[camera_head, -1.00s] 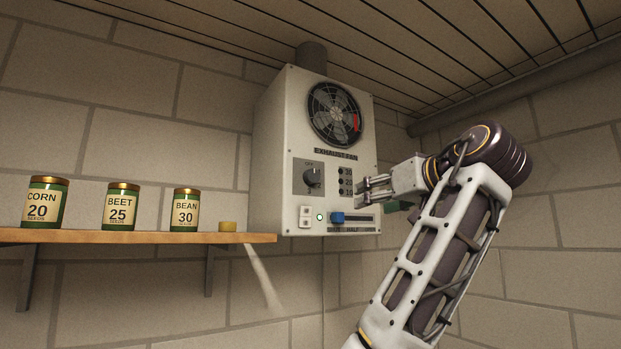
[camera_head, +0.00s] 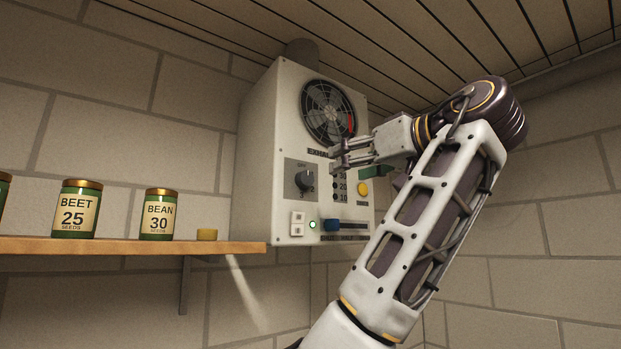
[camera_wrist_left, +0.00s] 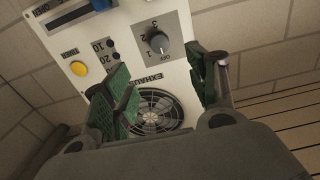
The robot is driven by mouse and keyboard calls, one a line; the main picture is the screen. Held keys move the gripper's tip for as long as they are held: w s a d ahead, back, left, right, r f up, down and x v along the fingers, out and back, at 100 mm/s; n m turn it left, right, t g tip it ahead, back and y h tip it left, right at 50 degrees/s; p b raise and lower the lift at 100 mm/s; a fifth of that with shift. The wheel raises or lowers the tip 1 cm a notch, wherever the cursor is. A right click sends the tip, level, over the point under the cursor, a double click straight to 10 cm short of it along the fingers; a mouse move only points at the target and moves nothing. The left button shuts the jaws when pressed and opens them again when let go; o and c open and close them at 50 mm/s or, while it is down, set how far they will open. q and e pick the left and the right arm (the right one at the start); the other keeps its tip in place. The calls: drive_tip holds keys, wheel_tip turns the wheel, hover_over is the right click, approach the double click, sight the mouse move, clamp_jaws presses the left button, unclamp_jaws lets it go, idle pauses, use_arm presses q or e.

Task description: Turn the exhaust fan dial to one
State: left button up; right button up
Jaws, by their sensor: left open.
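The exhaust fan box (camera_head: 262,125) is a pale panel on the wall with a round fan grille (camera_head: 327,112) at the top. Its dial (camera_head: 304,181) is a dark round knob on a grey plate, below and left of my gripper.
A yellow button (camera_head: 362,189) is at the right. A wooden shelf (camera_head: 130,246) with BEET (camera_head: 76,209) and BEAN (camera_head: 160,214) cans stands left.

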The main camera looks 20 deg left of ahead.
sight(308, 178)
use_arm(q)
drive_tip(key=p+x, duration=0.3)
drive_tip(key=x, duration=0.9)
drive_tip(key=shift+w+a, duration=0.7)
drive_tip(key=shift+a, duration=0.1)
drive_tip(key=c, duration=1.1)
drive_tip(key=shift+o, duration=0.2)
